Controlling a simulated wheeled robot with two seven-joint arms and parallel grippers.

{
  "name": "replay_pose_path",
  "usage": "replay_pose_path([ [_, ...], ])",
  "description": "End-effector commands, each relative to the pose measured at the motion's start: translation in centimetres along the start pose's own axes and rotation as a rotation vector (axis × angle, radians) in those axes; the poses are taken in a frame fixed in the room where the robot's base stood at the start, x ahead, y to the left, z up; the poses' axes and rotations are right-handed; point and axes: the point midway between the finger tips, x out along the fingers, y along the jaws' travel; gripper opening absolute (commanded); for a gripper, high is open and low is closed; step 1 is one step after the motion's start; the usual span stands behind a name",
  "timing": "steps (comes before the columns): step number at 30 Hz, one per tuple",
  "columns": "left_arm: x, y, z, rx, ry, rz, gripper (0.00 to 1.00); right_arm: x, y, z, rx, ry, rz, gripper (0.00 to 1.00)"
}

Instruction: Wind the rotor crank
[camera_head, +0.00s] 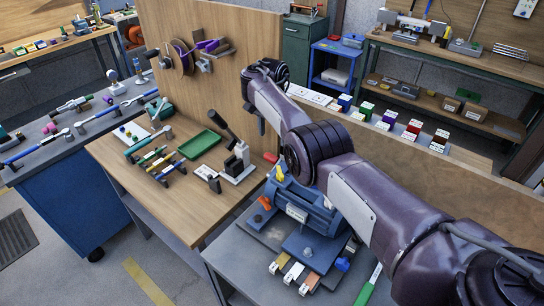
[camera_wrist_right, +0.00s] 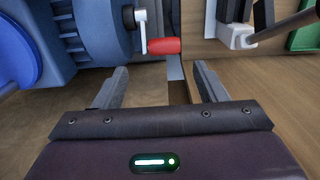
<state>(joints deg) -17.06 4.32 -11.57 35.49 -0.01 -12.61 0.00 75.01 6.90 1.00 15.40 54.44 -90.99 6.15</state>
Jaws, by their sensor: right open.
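The rotor crank shows in the right wrist view as a silver arm (camera_wrist_right: 142,28) with a red handle (camera_wrist_right: 164,46) pointing right. It is fixed to the ribbed blue motor housing (camera_wrist_right: 85,30). In the head view the red handle (camera_head: 270,158) shows small beside the blue motor (camera_head: 298,205), partly hidden by my right arm. My right gripper (camera_wrist_right: 160,82) is open and empty. Its two fingers are apart, and the handle appears beyond and between their tips, with no contact visible. In the head view this gripper (camera_head: 262,122) is mostly hidden below the wrist. My left gripper is not in view.
A black-handled lever clamp (camera_head: 238,160) and a green tray (camera_head: 203,144) stand on the wooden table left of the motor. A wooden upright panel (camera_head: 245,55) stands behind. Coloured blocks (camera_head: 293,273) lie in front of the motor. The wooden table's front is partly clear.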

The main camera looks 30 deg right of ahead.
Motion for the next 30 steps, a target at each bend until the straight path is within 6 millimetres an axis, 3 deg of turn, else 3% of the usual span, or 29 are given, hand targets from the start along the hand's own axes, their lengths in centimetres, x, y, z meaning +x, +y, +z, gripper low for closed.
replay_pose_path([
  [1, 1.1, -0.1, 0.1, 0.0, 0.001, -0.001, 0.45, 1.1, 0.0, 0.0, 0.0, 0.0, -0.001, 0.65],
  [10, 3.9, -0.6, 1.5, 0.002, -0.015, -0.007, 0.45, 3.9, 0.0, 0.0, 0.0, 0.001, -0.001, 0.65],
  [16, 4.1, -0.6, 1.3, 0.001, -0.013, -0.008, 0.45, 5.3, 0.0, 0.0, 0.0, -0.001, 0.001, 0.65],
  [24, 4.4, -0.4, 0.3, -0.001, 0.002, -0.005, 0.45, 9.7, 0.0, 0.1, -0.001, -0.002, 0.0, 0.65],
  [30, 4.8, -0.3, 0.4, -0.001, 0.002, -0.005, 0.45, 11.5, 0.0, 0.0, -0.001, -0.001, 0.0, 0.65],
])
